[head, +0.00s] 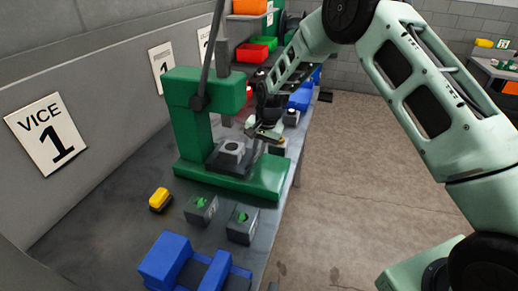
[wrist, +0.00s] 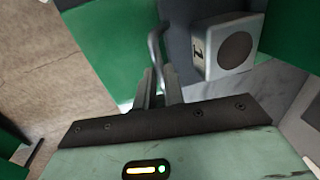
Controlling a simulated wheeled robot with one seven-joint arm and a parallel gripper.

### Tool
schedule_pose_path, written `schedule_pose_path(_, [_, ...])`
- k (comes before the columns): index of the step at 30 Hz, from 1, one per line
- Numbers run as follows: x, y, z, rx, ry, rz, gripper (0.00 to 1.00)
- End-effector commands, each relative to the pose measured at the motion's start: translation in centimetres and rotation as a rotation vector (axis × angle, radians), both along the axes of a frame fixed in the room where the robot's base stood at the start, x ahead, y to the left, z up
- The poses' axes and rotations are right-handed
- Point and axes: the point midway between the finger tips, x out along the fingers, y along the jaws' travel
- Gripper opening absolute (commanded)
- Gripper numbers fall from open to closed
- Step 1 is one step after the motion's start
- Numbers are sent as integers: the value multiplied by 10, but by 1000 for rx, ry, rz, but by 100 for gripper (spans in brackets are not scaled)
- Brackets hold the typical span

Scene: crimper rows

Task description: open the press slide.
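The green press (head: 190,125) stands on the bench, with a long grey lever rising from its head. Its dark slide (head: 226,164) lies low on the green base and carries a grey block with a round top (head: 232,150). In the wrist view the block (wrist: 232,48), marked "1", is right of my fingers. A thin bent grey handle (wrist: 154,44) runs down between the fingers. My gripper (wrist: 158,88) has its fingers close together around this handle; the exact contact is partly hidden. In the head view my gripper (head: 262,138) is at the press's right side, beside the slide.
Two grey blocks with green marks (head: 201,209) (head: 242,224), a yellow-and-black item (head: 160,199) and a blue fixture (head: 165,260) lie in front of the press. Red (head: 251,53) and green bins stand behind. The floor right of the bench is clear.

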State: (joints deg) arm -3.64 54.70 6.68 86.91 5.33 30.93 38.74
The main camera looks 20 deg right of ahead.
Motion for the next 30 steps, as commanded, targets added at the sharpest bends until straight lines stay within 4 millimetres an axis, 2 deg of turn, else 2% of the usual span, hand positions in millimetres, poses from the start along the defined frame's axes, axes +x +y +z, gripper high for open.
schedule_pose_path(8, [-7, -11, -1, 0, 1, -3, 0])
schedule_pose_path(24, [-71, -98, -1, 0, 2, -5, 0])
schedule_pose_path(30, [-87, -121, -1, 0, 1, -3, 0])
